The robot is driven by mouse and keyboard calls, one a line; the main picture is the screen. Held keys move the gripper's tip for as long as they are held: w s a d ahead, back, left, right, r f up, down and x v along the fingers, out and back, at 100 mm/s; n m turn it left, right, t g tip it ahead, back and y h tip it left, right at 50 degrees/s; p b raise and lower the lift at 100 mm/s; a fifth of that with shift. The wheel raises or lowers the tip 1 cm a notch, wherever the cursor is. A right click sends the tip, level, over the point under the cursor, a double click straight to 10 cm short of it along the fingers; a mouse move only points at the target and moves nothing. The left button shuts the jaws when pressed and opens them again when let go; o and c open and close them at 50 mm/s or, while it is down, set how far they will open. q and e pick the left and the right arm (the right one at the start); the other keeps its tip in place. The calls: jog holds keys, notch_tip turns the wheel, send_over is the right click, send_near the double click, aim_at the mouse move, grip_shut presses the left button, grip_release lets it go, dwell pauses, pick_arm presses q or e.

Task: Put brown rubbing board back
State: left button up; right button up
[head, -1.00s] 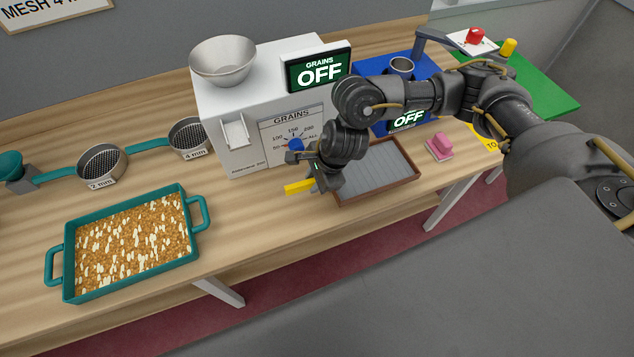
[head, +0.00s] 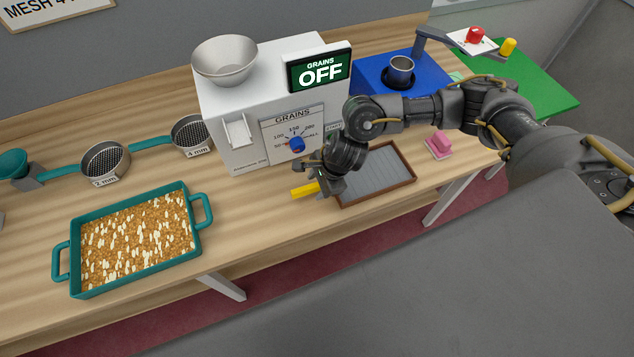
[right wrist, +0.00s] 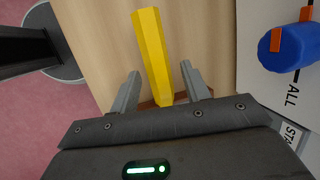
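The brown rubbing board (head: 406,160), a brown frame around a grey ribbed surface, lies on the wooden bench in front of the white grain machine. A yellow bar (head: 304,191) points left from its left end and looks like its handle. My right gripper (head: 326,184) is at that end. In the right wrist view the yellow bar (right wrist: 150,45) runs between the two fingers of my right gripper (right wrist: 162,72), with gaps on both sides, so the gripper is open. A brown edge shows at the bar's base. My left gripper is out of view.
The white machine (head: 222,130) with a blue dial (head: 297,144) stands close behind my right gripper. A pink block (head: 438,144) lies right of the board. A teal tray of grain (head: 72,285) stands at left. Bench between the tray and yellow bar is clear.

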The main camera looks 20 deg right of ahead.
jog(key=shift+r, duration=0.15)
jog(key=b+v, duration=0.1)
jog(key=v, duration=1)
jog(key=shift+r, duration=0.4)
jog(key=shift+s+d, duration=0.1)
